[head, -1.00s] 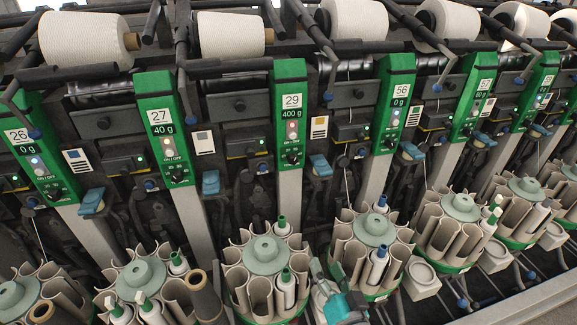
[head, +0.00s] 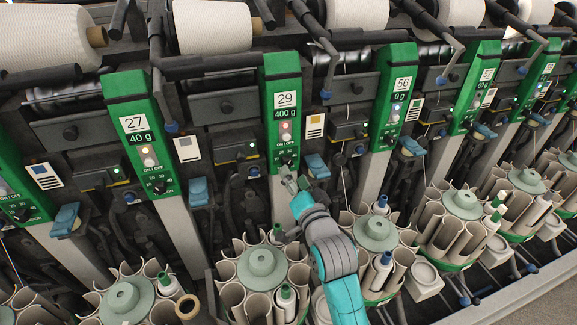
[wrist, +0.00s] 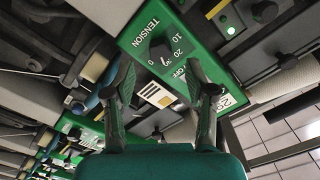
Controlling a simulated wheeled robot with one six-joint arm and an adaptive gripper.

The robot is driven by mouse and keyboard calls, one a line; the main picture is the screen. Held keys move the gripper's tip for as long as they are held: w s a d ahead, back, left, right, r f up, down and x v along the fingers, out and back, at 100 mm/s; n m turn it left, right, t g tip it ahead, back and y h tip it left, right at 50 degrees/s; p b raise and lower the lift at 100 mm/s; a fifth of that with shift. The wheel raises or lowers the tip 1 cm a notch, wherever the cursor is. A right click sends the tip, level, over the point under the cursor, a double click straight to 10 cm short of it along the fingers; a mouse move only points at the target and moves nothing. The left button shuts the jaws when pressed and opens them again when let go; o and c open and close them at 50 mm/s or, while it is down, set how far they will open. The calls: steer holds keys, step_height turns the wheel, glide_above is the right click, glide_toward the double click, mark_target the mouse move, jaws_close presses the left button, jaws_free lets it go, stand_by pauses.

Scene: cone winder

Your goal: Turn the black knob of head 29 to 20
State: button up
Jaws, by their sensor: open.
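Head 29 (head: 283,122) is a green upright panel with a "29" label, a "400 g" display and an ON/OFF button. Its black knob (head: 288,160) is low on the panel. In the wrist view the knob (wrist: 158,49) shows beside the word TENSION and the marks 10 and 20; its exact setting is too small to read. My gripper (head: 289,178) is close below the knob in the head view. In the wrist view my gripper (wrist: 160,72) has its two fingers apart, with the knob beyond the gap between them. I see no contact.
Head 27 (head: 139,138) and head 56 (head: 394,100) flank head 29, each with its own panel. A blue lever (head: 317,166) sits just right of the knob. Round bobbin magazines (head: 262,268) stand below, with my arm reaching over them.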

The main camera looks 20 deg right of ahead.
mark_target(288, 165)
steer(key=shift+w, duration=2.5)
jaws_close()
